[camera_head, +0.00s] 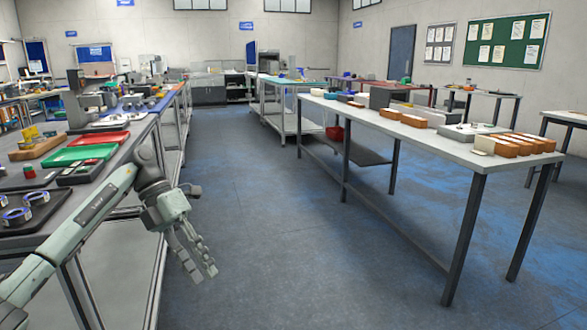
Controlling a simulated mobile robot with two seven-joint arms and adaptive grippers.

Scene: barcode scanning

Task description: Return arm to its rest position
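My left arm (90,215) comes in from the lower left and reaches past the front edge of the left workbench. My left gripper (204,276) hangs over the open floor just right of that bench, its fingers pointing down. A gap shows between the two fingers and nothing is between them, so it looks open and empty. My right arm and gripper are not in view.
The left bench holds a green tray (80,155), a red tray (98,139) and a dark tray with blue-and-white rings (28,208). A long table (410,131) with brown boxes stands at right. The floor aisle (290,230) between is clear.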

